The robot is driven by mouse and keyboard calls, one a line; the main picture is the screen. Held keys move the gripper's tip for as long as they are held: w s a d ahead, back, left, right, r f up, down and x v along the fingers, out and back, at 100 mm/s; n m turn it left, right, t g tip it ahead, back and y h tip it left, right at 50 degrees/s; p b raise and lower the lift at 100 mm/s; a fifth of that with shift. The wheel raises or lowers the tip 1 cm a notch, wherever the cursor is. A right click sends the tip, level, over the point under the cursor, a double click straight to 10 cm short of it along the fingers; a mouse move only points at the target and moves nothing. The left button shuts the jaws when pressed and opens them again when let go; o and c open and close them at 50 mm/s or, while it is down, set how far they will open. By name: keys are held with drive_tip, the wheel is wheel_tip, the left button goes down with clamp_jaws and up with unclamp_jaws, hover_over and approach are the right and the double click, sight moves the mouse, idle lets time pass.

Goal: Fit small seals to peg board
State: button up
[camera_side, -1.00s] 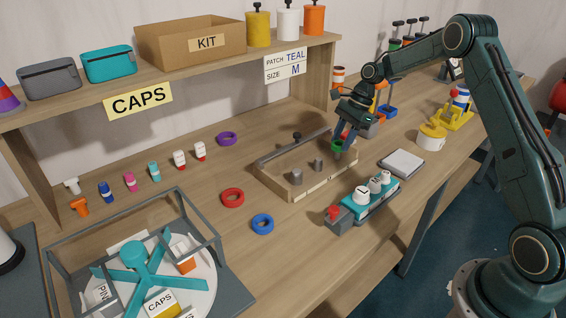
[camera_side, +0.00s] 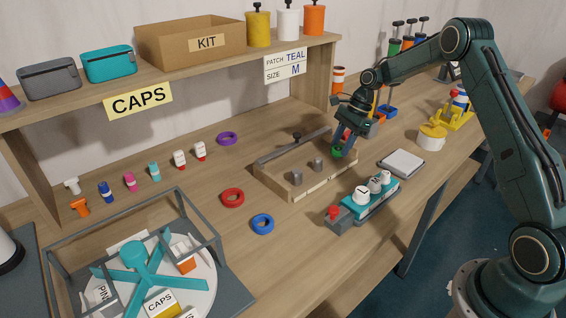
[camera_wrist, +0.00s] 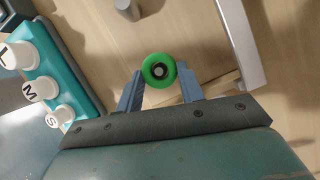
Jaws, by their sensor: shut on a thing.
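My gripper (camera_side: 343,143) is shut on a small green ring seal (camera_side: 337,153) at the right end of the wooden peg board (camera_side: 325,184). In the wrist view the green seal (camera_wrist: 147,70) sits between the two finger tips, and a grey round end shows inside its hole. I cannot tell how far the seal is down around a peg. Two grey pegs (camera_side: 297,177) (camera_side: 318,164) stand bare on the board. Purple (camera_side: 228,139), red (camera_side: 224,197) and blue (camera_side: 254,223) rings lie flat on the bench, left of the board.
A teal block with white S, M and L knobs (camera_side: 361,196) stands in front of the board. A grey pad (camera_side: 401,163) lies to its right. A turntable in a grey frame (camera_side: 76,236) stands at front left. Small capped tubes line the back left. Bench around the rings is clear.

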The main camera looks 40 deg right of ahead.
drive_tip(key=shift+f, duration=0.75)
drive_tip(key=o, duration=1)
drive_tip(key=v, duration=1.3)
drive_tip(key=shift+d+r, duration=0.1)
drive_tip(key=shift+r, duration=0.25)
